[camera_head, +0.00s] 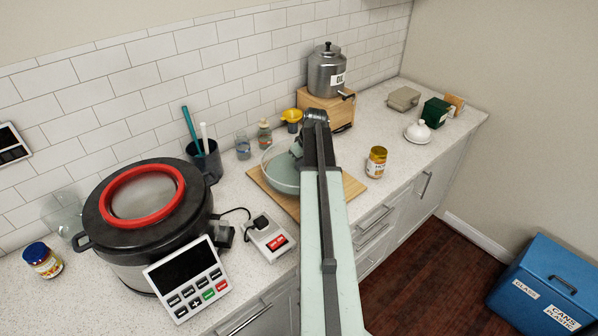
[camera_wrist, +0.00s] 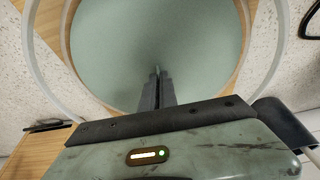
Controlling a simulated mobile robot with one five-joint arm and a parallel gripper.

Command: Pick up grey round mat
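A grey-green round disc, which looks like the grey round mat (camera_head: 283,180), shows inside a clear glass bowl (camera_head: 268,160) on a wooden board (camera_head: 352,187). In the wrist view the mat (camera_wrist: 150,35) fills the upper middle, with the bowl's clear rim (camera_wrist: 48,70) curving around it. My gripper (camera_wrist: 157,72) reaches over the mat's near part. Its two dark fingers look together, with nothing visible between them. I cannot tell whether the tips touch the mat. In the head view my arm hides the bowl's right side and the fingertips.
A large black-lidded cooker (camera_head: 145,205) with a keypad and a white power box (camera_head: 268,236) stand left of the board. A cup with utensils (camera_head: 205,160) is behind. A yellow-labelled jar (camera_head: 376,161) and a wooden stand with a metal pot (camera_head: 326,72) are to the right.

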